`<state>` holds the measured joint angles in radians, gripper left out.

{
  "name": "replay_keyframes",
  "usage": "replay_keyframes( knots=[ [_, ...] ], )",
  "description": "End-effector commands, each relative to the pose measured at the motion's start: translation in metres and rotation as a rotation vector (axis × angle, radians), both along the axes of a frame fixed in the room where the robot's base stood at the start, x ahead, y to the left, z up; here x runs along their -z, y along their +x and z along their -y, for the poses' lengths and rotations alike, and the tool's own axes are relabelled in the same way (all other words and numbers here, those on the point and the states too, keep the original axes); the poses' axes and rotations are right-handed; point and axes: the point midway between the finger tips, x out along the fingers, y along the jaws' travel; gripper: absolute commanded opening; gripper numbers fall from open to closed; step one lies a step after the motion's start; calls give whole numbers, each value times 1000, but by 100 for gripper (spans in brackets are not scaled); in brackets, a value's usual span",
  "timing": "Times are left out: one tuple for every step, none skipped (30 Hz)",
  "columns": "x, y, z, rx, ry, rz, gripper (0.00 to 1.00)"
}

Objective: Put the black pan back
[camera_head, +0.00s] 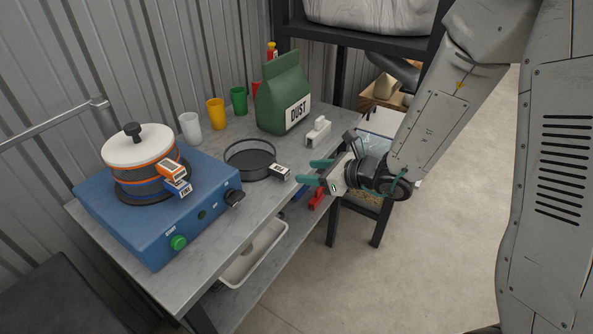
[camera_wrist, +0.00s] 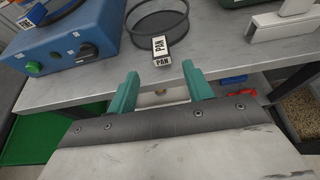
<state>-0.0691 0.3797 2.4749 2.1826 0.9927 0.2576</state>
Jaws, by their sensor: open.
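The black pan (camera_head: 262,147) is a shallow round dish with a white-faced PAN label block (camera_head: 281,172) on its near right side. It sits on the grey table top, right of the blue machine (camera_head: 152,247). In the wrist view the pan (camera_wrist: 182,29) is at the top centre, with its label block (camera_wrist: 161,48) pointing towards my gripper. My gripper (camera_head: 309,172) is open, with two teal fingers, just right of the label at the table's front edge. In the wrist view the gap between the fingers (camera_wrist: 160,75) is empty and lies below the label block, apart from it.
A stack of sieves with a white lid (camera_head: 130,151) stands on the blue machine. A green DUST bag (camera_head: 282,92), several cups (camera_head: 215,113) and a white block-like holder (camera_head: 318,132) stand behind and right of the pan. A white tray (camera_head: 262,245) lies on the lower shelf.

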Motion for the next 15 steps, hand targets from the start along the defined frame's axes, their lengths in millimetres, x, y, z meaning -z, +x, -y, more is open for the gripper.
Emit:
replay_keyframes(
  knots=[
    [-3,-3,6,3,0,2,51],
    [-4,-5,8,1,0,2,51],
    [-6,-7,10,1,0,2,51],
    [-6,-9,12,2,0,1,51],
    [-7,-10,13,1,0,0,51],
    [-7,-11,14,0,-1,-1,51],
    [-7,-11,14,0,-1,-1,51],
    [-7,-11,14,0,-1,0,51],
    [-7,-12,15,0,-1,0,51],
    [-7,-12,15,-1,-1,0,51],
    [-8,-12,14,-2,-1,1,51],
    [-9,-12,14,-9,-2,6,51],
    [-12,-13,13,-19,-5,15,51],
    [-17,-15,11,-38,-10,28,51],
    [-25,-19,8,-76,-20,53,51]
  ],
)
